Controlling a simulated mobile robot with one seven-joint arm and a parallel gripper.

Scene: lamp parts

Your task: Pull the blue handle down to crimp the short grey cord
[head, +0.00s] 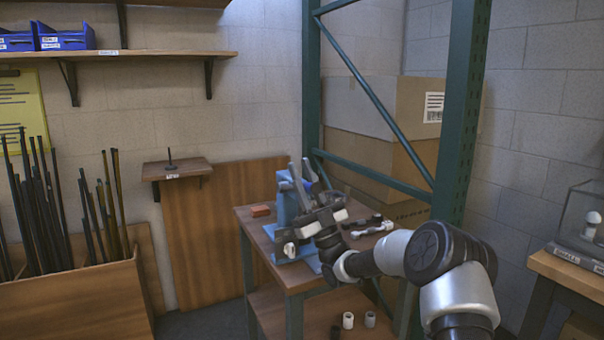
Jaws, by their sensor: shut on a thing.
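A blue press (284,205) stands on a small wooden table, with its blue base plate below it. Grey upright bars rise at its top, and the blue handle (310,173) shows beside them, tilted, just above my gripper. My gripper (312,208) is at the press's right side, shut on the blue handle; the fingers and the wrist hide most of the grip. The short grey cord cannot be made out; the front of the press is partly covered by my gripper. A small white part (290,248) shows low at the front of the press.
The wooden table (258,228) also bears a small red-brown block (260,211) at back left and black and white parts (372,228) at right. A green rack post (462,110) stands close behind my arm. White cups (348,320) sit on the lower shelf.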

